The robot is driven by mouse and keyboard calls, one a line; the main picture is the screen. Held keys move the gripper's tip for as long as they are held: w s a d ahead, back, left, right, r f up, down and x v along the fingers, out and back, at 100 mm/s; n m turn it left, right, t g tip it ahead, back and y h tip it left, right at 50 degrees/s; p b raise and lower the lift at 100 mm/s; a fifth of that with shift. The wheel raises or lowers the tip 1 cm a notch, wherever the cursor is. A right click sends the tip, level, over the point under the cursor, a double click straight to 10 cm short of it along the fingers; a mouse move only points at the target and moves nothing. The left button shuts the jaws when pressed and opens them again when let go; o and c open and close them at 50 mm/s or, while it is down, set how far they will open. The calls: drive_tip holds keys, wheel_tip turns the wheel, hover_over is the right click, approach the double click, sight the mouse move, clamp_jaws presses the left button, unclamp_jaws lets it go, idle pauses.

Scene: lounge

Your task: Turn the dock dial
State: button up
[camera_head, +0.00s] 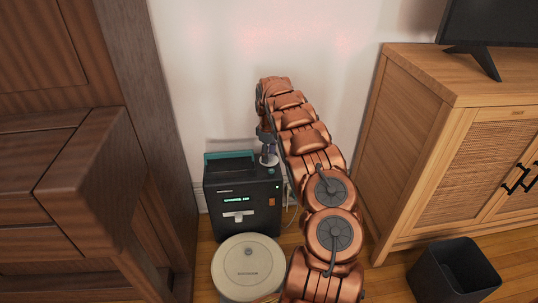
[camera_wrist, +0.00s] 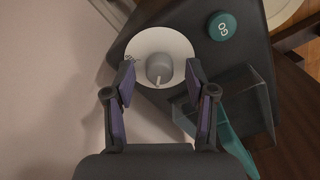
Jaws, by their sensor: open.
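The dock (camera_head: 243,203) is a black box on the floor against the wall, with a teal handle (camera_head: 229,158) and a small lit display. The dial is a grey knob (camera_wrist: 159,68) with a light pointer mark, on a round white plate (camera_wrist: 148,42) on the dock's top. The white plate also shows in the head view (camera_head: 269,160), at the top's right rear. My gripper (camera_wrist: 160,73) is open above the dial, one fingertip on either side of the knob with gaps. I cannot tell how far the tips are above the plate.
A round teal GO button (camera_wrist: 222,26) is beside the dial plate. A beige disc-shaped robot vacuum (camera_head: 248,267) lies before the dock. A dark wood cabinet (camera_head: 95,180) stands left, a light wood cabinet (camera_head: 440,165) right, with a black bin (camera_head: 430,280) before it.

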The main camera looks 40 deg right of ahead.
clamp_jaws()
idle(0.3)
